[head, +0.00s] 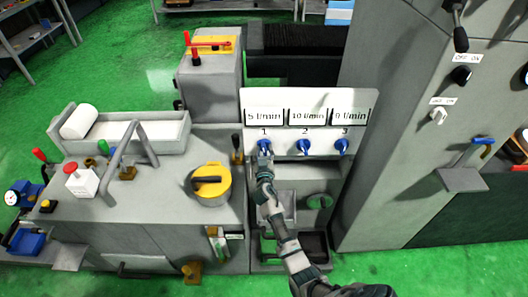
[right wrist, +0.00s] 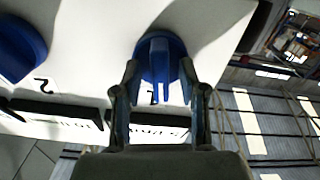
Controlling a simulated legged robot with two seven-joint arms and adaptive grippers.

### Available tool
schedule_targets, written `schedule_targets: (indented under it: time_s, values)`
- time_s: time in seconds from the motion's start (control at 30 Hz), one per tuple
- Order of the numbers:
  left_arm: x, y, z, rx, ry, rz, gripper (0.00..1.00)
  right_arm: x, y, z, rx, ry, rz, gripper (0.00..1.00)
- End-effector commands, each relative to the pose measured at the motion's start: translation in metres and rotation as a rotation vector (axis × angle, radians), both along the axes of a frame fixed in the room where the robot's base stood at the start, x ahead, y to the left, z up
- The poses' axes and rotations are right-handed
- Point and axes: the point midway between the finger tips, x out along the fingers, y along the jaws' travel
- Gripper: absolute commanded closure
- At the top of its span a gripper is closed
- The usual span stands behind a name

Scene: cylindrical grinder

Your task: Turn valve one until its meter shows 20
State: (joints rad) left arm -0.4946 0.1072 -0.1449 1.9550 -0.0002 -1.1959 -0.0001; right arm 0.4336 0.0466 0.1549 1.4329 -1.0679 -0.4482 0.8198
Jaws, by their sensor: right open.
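Valve one is a blue knob (head: 264,145) under the label 1 on the white panel. It also shows in the right wrist view (right wrist: 160,48), its raised grip bar pointing toward my gripper. The meter above it (head: 265,116) reads 5 l/min. My right gripper (head: 264,157) is at valve one and hides part of it in the head view. In the right wrist view its fingers (right wrist: 159,70) are open, one on each side of the grip bar; I cannot tell whether they touch it. My left gripper is not in view.
Valve two (head: 303,146) and valve three (head: 341,146) sit to the right; their meters read 10 l/min and what looks like 0 l/min. A grey cabinet (head: 385,130) stands right of the panel. A yellow round part (head: 212,184) lies on the machine to the left.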

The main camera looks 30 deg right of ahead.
Motion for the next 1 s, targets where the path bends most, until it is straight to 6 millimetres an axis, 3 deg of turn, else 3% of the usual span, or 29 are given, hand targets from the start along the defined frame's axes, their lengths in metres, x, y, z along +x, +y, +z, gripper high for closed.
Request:
schedule_targets:
  time_s: [0.23,0.4,1.0]
  values:
    - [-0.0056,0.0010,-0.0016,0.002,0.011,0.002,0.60,0.0007,-0.0002,0.0004,0.000,0.000,0.000,0.58]
    - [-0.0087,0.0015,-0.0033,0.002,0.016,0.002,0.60,0.0008,-0.0001,0.0001,0.000,0.000,0.001,1.00]
    - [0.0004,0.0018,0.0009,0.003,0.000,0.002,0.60,0.0014,0.0012,-0.0009,-0.117,0.071,0.003,1.00]
